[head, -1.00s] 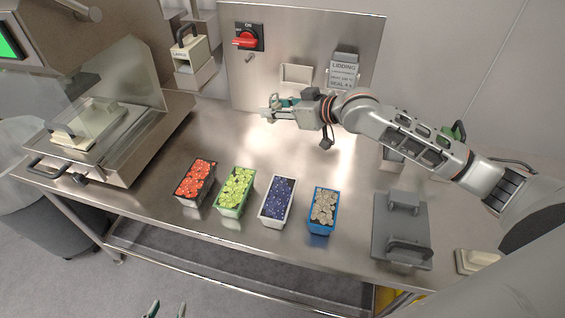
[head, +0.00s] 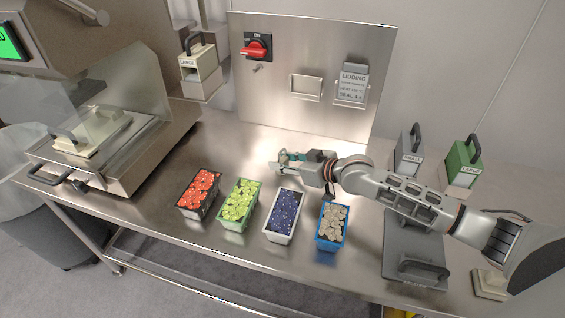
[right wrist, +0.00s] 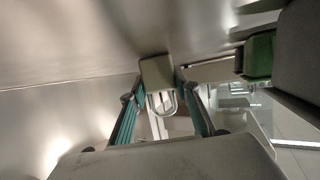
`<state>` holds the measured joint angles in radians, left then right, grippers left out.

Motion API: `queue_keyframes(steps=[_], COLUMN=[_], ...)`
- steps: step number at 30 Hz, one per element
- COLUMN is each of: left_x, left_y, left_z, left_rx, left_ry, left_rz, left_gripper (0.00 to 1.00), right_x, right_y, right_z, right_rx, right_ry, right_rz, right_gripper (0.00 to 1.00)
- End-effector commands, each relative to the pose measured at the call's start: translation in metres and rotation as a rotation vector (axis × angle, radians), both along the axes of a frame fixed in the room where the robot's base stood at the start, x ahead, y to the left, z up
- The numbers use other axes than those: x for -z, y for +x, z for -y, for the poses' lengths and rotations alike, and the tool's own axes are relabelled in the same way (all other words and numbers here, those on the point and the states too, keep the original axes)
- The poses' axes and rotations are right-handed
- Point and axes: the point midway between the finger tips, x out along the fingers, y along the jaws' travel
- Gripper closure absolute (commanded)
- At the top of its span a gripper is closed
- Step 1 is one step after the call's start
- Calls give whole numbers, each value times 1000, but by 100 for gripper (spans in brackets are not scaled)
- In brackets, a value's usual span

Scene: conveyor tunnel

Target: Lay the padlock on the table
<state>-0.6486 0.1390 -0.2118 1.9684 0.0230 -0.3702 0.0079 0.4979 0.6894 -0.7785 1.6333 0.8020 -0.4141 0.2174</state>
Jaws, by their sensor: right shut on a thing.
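The padlock (right wrist: 157,72) has a beige body and a pale curved shackle. In the right wrist view it sits between the two teal-lined fingers of my right gripper (right wrist: 160,100), which is shut on it. In the head view my right gripper (head: 284,161) is over the table (head: 240,150), behind the row of filled trays. The padlock is too small and covered to make out clearly there. I cannot tell whether it touches the steel. My left gripper is not in view.
Trays of red (head: 199,190), green (head: 238,205), dark blue (head: 284,214) and grey-brown (head: 332,224) pieces stand along the front. Behind rises a steel panel (head: 300,60) with a red switch (head: 257,47). A sealing machine (head: 90,135) stands left, a grey plate (head: 410,235) right.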

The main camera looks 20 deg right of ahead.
Motion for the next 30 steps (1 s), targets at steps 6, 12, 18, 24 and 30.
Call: queue_keyframes(steps=[6, 12, 18, 24, 30], left_x=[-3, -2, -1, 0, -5], left_y=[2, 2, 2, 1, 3], left_z=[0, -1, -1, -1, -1], left_rx=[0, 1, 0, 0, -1], left_ry=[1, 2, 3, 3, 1], left_rz=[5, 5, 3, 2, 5], left_gripper=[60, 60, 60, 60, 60], right_x=[-1, 2, 2, 0, -9], right_y=[1, 1, 1, 1, -14], right_z=[0, 0, 0, 0, 10], right_rx=[0, 0, 0, 0, 1], right_ry=[1, 1, 1, 1, -1], right_rz=[4, 3, 3, 3, 3], right_gripper=[96, 62, 53, 53, 53])
